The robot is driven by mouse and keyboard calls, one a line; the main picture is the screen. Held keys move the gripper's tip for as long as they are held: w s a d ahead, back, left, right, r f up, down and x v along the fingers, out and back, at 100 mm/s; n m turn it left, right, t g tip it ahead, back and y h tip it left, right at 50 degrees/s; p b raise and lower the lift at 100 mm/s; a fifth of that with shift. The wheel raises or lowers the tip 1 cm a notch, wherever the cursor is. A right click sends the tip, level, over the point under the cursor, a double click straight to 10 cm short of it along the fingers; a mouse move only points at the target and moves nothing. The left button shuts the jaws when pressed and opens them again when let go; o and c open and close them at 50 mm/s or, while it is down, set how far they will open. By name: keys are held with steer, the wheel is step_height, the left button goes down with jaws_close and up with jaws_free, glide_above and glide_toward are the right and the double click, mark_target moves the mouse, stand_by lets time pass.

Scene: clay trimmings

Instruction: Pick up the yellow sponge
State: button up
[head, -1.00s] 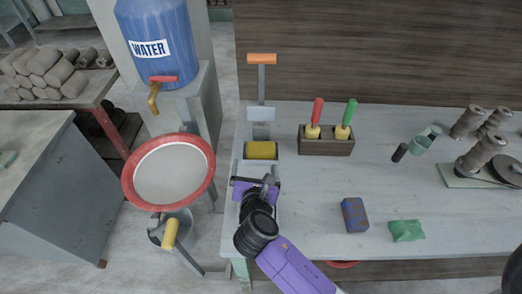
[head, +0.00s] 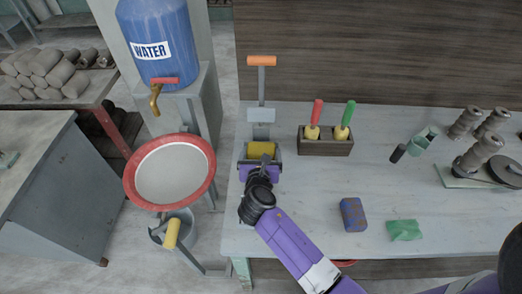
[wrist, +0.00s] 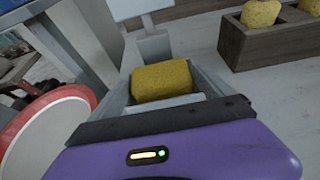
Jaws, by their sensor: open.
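The yellow sponge (head: 261,149) lies in a grey pan (head: 279,154) with an orange-topped handle, near the left edge of the worktable. In the wrist view the sponge (wrist: 162,80) sits between the low walls of the pan (wrist: 207,80), just beyond the dark front edge of my purple gripper. My gripper (head: 262,163) is open and empty, at the near side of the sponge. The gripper body hides the near end of the pan, and I cannot tell whether a finger touches the sponge.
A wooden holder (head: 326,147) with two yellow-based brushes stands right of the pan. A blue-brown block (head: 353,214) and a green cloth (head: 404,230) lie nearer the front. A red-rimmed basin (head: 207,177) stands left of the table. The table between holder and block is clear.

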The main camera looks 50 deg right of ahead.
steer(key=c, duration=1.1)
steer(key=shift+r, duration=0.15)
